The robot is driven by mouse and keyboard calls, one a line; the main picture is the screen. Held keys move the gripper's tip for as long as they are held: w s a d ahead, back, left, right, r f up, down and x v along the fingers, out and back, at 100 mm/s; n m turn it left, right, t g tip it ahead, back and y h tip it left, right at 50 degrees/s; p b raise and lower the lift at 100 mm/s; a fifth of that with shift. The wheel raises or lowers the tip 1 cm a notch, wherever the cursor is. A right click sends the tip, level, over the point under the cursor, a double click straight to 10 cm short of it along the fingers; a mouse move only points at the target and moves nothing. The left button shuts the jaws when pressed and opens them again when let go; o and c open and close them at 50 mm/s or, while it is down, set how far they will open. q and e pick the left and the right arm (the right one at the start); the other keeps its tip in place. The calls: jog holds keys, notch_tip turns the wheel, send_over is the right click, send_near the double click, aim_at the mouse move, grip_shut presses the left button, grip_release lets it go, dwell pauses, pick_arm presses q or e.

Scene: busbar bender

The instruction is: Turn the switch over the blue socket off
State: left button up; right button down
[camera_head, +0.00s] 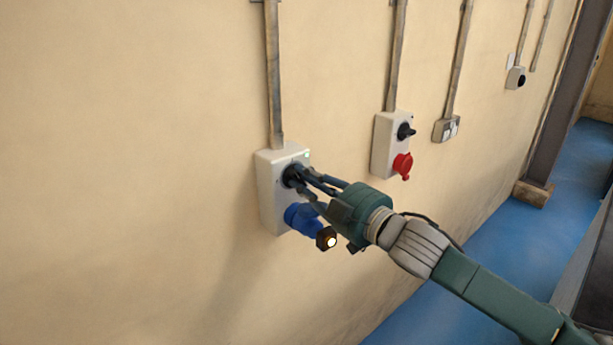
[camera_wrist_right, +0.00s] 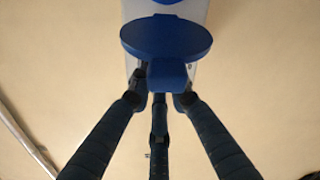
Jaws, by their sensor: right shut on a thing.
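A white wall box (camera_head: 268,192) carries a black rotary switch (camera_head: 288,177) on its upper part and a blue socket (camera_head: 299,217) below it. My right gripper (camera_head: 297,176) reaches in from the right, and its fingers are shut on the black switch. The fingers hide much of the switch, so I cannot tell which way its handle points. In the right wrist view the blue socket's round lid (camera_wrist_right: 165,38) fills the top, and the fingers of my right gripper (camera_wrist_right: 160,98) close in just below it. My left gripper is not in view.
A second white box with a black switch (camera_head: 405,131) and a red socket (camera_head: 402,166) is on the wall to the right. Conduits run up the wall. The blue floor (camera_head: 480,255) is clear.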

jog(key=shift+n, duration=0.4)
jog(key=c, duration=1.6)
grip_release()
jog(key=v, duration=1.2)
